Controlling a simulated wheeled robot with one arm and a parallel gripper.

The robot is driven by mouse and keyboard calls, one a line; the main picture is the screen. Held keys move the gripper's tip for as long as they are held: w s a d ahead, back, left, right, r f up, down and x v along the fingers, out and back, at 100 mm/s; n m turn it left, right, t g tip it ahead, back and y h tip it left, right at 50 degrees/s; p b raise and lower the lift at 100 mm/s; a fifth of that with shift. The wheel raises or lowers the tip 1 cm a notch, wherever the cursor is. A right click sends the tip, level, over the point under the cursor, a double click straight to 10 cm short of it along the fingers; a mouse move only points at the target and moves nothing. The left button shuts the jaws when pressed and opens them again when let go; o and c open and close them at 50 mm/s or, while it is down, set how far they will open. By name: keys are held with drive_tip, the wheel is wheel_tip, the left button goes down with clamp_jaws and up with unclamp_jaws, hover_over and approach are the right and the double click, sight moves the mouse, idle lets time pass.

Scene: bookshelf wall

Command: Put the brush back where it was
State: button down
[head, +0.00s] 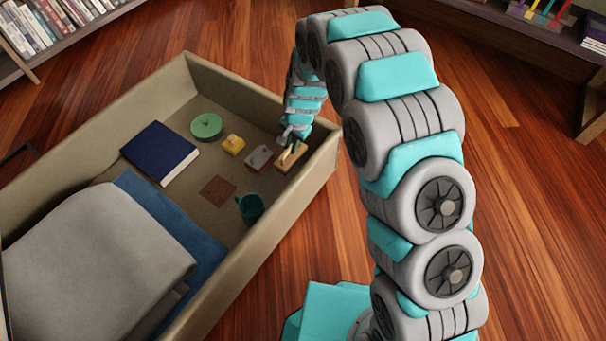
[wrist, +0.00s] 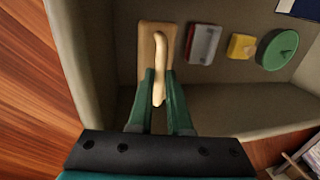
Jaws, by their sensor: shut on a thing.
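The brush (wrist: 148,38) looks like a flat tan wooden block with a pale curved handle. In the head view the brush (head: 291,158) is at the right end of the large beige box, by its wall. My gripper (wrist: 159,75) has its green fingers on either side of the pale handle and is shut on it. In the head view my gripper (head: 290,138) reaches down into the box from above. I cannot tell whether the block touches the box floor.
The beige box (head: 318,163) also holds a red-grey block (head: 260,157), a yellow block (head: 233,144), a green round object (head: 207,126), a dark blue book (head: 160,152), a teal mug (head: 250,207), a brown square (head: 217,191), a blue cloth (head: 165,215) and a grey cloth (head: 90,260).

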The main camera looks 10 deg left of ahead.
sight(291, 167)
drive_tip(key=shift+s+a+f, duration=0.15)
drive_tip(key=shift+s+f, duration=0.2)
drive_tip(key=shift+f, duration=0.3)
wheel_tip(291, 167, down, 10)
drive_tip(key=shift+r, duration=0.15)
drive_tip(key=shift+f, duration=0.2)
drive_tip(key=c, duration=0.8)
unclamp_jaws()
drive_tip(key=shift+c, duration=0.2)
drive_tip(key=shift+r, duration=0.1)
wheel_tip(291, 167, up, 12)
drive_tip(key=d, duration=0.2)
drive_tip(key=shift+s, duration=0.45)
